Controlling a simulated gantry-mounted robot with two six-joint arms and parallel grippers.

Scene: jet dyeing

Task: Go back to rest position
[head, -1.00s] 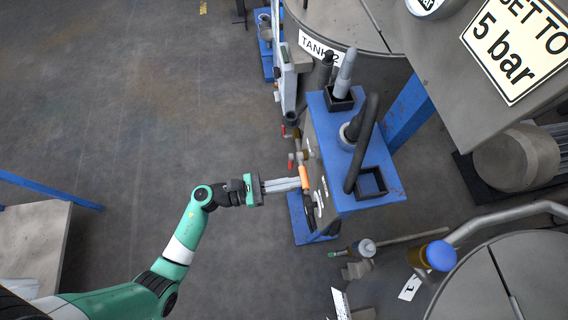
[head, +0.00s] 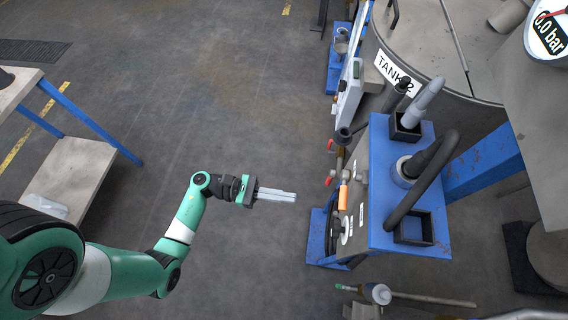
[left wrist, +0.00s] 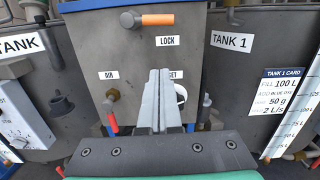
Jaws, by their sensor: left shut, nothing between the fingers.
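My left gripper (head: 276,195) is shut and empty. Its grey fingers point right, toward the blue-topped station (head: 379,220), with a clear gap to the orange handle (head: 343,193) on the station's side. In the left wrist view the closed fingers (left wrist: 159,98) show in the middle, in front of the grey panel with the LOCK label. The orange handle (left wrist: 157,19) is above them there and lies level. The fingers cover part of the lower labels and of a white round part. My right gripper is in neither view.
Tank 2 (head: 425,75) stands behind the station, with red-handled valves (head: 329,181) beside it. A hose (head: 425,180) arches over the station top. A table with a lower shelf (head: 72,178) stands at left. The floor (head: 235,100) between is clear.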

